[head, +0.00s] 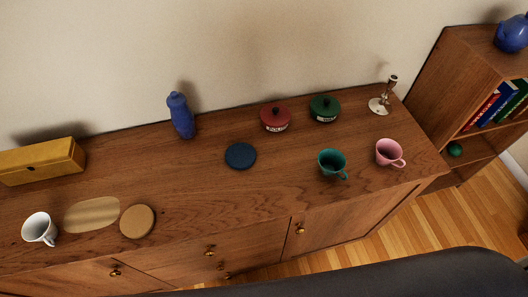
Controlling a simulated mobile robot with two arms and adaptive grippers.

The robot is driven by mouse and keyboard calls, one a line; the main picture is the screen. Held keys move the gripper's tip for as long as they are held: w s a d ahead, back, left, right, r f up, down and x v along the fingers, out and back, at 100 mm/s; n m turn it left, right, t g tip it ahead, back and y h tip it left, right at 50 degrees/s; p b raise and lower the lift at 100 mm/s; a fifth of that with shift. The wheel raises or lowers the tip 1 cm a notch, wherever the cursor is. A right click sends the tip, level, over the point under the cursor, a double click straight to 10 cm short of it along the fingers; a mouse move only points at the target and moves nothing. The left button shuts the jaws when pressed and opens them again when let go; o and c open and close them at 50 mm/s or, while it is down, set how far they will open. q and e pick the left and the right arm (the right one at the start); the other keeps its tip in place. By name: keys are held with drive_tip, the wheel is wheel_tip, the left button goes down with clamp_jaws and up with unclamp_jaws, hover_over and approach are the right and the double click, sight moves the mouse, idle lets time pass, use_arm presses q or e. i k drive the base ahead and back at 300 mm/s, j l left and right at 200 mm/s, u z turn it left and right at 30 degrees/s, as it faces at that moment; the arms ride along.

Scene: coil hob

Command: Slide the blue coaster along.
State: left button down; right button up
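The blue coaster (240,155) is a flat, dark blue disc lying on the wooden sideboard top (200,205), near the middle of the head view. Nothing rests on it and nothing touches it. A round tan cork-like coaster (138,221) lies to its left, closer to the front edge. Neither of my grippers shows in the head view.
Around it stand a blue pepper-mill-like bottle (181,115), a red lidded pot (276,118), a green lidded pot (324,108), a teal cup (331,163), a pink cup (389,153), a candlestick (384,98), a white cup (40,229) and a yellow box (42,162).

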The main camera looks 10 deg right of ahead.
sight(239, 156)
drive_tip(key=k+j+z, duration=0.1)
drive_tip(key=z, duration=0.25)
drive_tip(key=k+j+z, duration=0.15)
drive_tip(key=j+z, duration=0.15)
drive_tip(key=k+j+z, duration=0.1)
drive_tip(key=z, duration=0.25)
